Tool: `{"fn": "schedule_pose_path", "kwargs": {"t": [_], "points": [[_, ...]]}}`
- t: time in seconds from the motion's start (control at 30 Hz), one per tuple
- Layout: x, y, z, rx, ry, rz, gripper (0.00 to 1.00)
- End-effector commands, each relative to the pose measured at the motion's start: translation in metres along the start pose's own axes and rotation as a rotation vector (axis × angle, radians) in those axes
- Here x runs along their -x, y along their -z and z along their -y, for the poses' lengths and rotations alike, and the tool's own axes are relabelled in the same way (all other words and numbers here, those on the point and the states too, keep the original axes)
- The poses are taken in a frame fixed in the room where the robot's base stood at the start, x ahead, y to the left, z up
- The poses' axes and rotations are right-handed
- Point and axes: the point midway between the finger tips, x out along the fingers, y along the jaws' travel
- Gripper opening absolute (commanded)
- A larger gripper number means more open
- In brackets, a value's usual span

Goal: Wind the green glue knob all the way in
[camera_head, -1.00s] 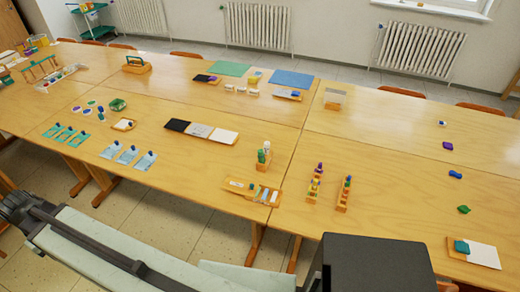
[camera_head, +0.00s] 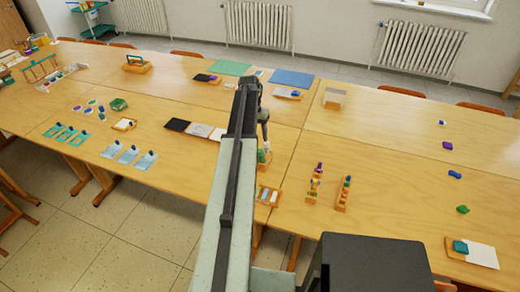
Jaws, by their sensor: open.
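A green glue stick (camera_head: 261,156) stands upright in a small wooden holder (camera_head: 266,165) near the front edge of the middle table. My arm partly hides both, and a knob cannot be made out at this size. My gripper (camera_head: 265,139) points down just above or beside the top of the holder. It is open, and I see nothing held in it. Whether it touches the glue stick cannot be told.
A wooden tray with pale strips (camera_head: 268,195) lies in front, partly behind my arm. Two wooden racks with colored pieces (camera_head: 314,183) (camera_head: 344,193) stand to the right. Black, grey and white sheets (camera_head: 198,130) lie to the left.

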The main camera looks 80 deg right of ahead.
Motion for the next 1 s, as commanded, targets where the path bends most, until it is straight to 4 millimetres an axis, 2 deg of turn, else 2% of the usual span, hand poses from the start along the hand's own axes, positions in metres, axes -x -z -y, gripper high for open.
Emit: {"fn": "schedule_pose_path", "kwargs": {"t": [0.17, 0.57, 0.9, 1.0], "points": [[-0.012, -0.001, 0.001, 0.002, 0.0, -0.001, 0.46], [-0.076, -0.001, 0.002, 0.003, 0.0, -0.001, 0.46], [-0.078, -0.001, 0.001, 0.003, 0.0, -0.001, 0.46], [-0.078, 0.0, 0.001, 0.003, 0.0, -0.001, 0.18]]}}
